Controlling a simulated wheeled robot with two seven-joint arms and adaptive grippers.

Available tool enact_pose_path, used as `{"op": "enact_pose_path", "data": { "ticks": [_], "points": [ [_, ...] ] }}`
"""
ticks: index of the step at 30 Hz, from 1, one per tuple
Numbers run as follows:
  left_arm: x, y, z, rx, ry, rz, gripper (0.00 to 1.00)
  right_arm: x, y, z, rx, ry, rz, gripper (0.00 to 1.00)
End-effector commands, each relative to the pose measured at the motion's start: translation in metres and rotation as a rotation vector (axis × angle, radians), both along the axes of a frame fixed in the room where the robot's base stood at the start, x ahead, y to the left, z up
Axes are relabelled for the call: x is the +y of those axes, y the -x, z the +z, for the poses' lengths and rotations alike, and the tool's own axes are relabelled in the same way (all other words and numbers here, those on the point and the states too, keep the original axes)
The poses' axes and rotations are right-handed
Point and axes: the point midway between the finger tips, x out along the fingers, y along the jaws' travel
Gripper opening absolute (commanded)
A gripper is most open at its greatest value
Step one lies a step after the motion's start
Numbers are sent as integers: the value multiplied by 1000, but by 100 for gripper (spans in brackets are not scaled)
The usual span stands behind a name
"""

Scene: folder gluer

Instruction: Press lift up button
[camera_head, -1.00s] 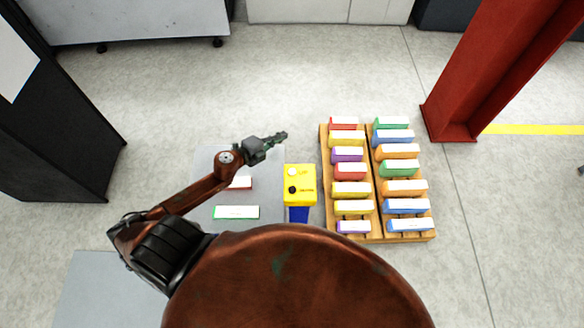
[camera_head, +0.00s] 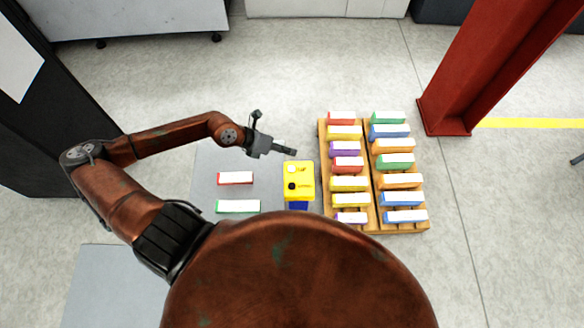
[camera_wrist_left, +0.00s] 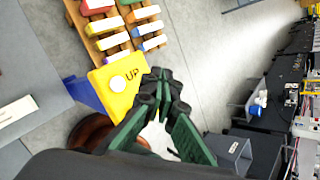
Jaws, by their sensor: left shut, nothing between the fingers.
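The yellow button box (camera_head: 299,181) stands on a blue post between the grey table and the pallet. Its upper button is white (camera_head: 292,169) and its lower button is black (camera_head: 292,186). In the left wrist view the white button (camera_wrist_left: 118,84) sits beside the printed word UP. My left gripper (camera_head: 292,151) is shut and empty, with its fingertips just beyond the far edge of the box. In the left wrist view the gripper's fingers (camera_wrist_left: 163,85) lie to the right of the yellow face, apart from the white button. My right gripper is not in view.
A wooden pallet (camera_head: 374,226) with several coloured boxes stands close to the right of the button box. The grey table (camera_head: 208,160) on the left bears a red box (camera_head: 235,178) and a green box (camera_head: 238,206). A red column (camera_head: 447,115) stands farther right.

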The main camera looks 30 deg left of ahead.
Motion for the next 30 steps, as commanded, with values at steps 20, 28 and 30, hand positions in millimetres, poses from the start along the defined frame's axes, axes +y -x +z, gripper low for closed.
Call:
{"op": "enact_pose_path", "data": {
  "ticks": [20, 28, 30],
  "points": [
    [0, 0, -72, 1, 3, 3, 0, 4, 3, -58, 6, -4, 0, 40],
    [0, 0, -88, -1, 2, 1, 0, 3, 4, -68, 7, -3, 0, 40],
    [0, 0, -88, -1, 2, 1, 0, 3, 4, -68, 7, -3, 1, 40]
  ]
}}
